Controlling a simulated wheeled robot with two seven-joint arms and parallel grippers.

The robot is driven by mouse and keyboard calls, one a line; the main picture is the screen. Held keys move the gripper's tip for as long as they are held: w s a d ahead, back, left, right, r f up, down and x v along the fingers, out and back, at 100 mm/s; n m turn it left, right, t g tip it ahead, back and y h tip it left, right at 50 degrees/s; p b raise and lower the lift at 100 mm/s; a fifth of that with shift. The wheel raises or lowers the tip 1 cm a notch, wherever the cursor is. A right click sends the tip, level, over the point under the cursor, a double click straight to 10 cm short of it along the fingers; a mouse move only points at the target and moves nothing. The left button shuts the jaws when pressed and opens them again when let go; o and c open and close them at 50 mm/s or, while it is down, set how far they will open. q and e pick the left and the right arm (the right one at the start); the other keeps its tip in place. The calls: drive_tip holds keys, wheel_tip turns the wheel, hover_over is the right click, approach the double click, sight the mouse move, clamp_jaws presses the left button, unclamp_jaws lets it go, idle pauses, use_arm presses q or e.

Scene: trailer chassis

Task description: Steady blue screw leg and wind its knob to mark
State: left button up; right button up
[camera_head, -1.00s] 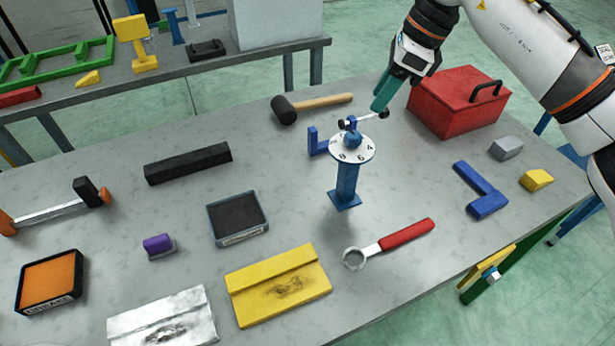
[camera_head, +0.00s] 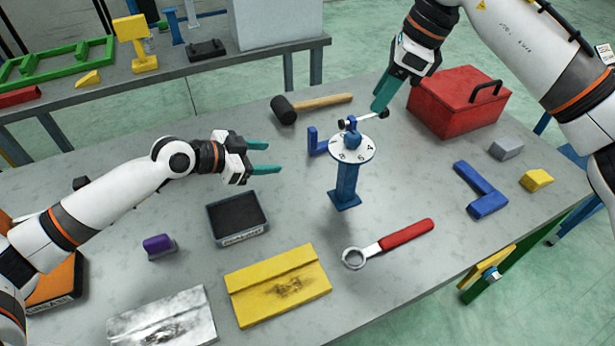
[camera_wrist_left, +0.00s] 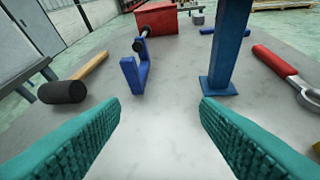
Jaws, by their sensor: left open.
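The blue screw leg (camera_head: 346,186) stands upright on the table, with a white numbered dial (camera_head: 368,152) and a crank with a dark knob (camera_head: 384,114) on top. In the left wrist view the leg's post (camera_wrist_left: 228,50) and base plate show right of centre; its top is cut off. My left gripper (camera_head: 280,158) is open and empty, left of the leg and apart from it, fingers pointing towards it; its fingers also show in the left wrist view (camera_wrist_left: 160,108).
A blue bracket (camera_head: 314,142) stands just left of the leg, with a mallet (camera_head: 284,109) behind. A red toolbox (camera_head: 455,105) is behind right; a red-handled wrench (camera_head: 405,236) lies in front. A black-topped box (camera_head: 237,216) and yellow plate (camera_head: 278,287) lie front left.

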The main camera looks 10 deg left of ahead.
sight(354, 175)
use_arm(q)
drive_tip(key=s+d+h, duration=0.2)
drive_tip(key=s+d, duration=0.2)
drive_tip(key=d, duration=0.7)
drive_tip(key=x, duration=1.1)
drive_tip(key=shift+d+f, duration=0.25)
drive_tip(key=shift+d, duration=0.1)
drive_tip(key=shift+c, duration=0.6)
